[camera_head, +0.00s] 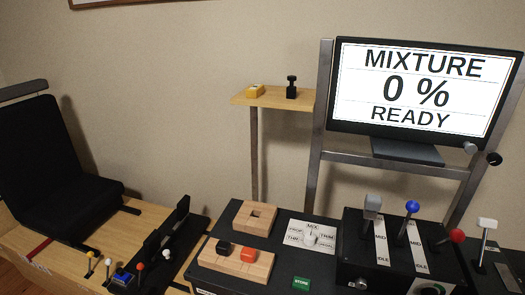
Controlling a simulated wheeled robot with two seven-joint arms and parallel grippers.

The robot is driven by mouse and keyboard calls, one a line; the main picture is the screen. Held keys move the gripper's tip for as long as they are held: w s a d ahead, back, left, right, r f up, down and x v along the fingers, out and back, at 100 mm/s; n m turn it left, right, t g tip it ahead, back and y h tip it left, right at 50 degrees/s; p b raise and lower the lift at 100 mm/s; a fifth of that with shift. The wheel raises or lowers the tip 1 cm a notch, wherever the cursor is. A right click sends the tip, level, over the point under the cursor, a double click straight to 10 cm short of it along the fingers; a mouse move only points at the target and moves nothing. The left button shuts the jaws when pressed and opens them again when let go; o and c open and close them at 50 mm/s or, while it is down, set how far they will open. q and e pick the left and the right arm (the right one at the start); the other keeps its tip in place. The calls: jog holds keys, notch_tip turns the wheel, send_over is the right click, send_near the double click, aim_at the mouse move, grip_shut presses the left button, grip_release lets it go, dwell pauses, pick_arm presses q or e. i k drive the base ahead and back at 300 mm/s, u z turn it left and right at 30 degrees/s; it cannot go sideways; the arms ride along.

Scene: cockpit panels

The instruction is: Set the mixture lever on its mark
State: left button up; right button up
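The screen (420,85) reads "MIXTURE 0 % READY". The black lever box (365,250) carries three levers. One has a grey knob (373,204), one a blue ball (412,207), one a red ball (457,236). The red-ball lever, by its colour likely the mixture lever, leans over low at the right of the box. The grey and blue levers stand more upright. White scale strips (417,246) with "MID" and "IDLE" lie beside the levers. I cannot make out a separate mark for the red lever. Neither of my grippers is in view.
A white-knobbed lever (487,224) stands right of the box. A small shelf (275,98) and black seat (60,170) are further back. Air above the levers is clear.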

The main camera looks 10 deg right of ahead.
aim_at(457, 235)
jog(key=z, duration=0.75)
jog(key=k, duration=1.3)
jog(key=z, duration=0.25)
jog(key=i, duration=0.7)
jog(key=z, duration=0.45)
jog(key=i, duration=0.95)
jog(key=u, duration=0.65)
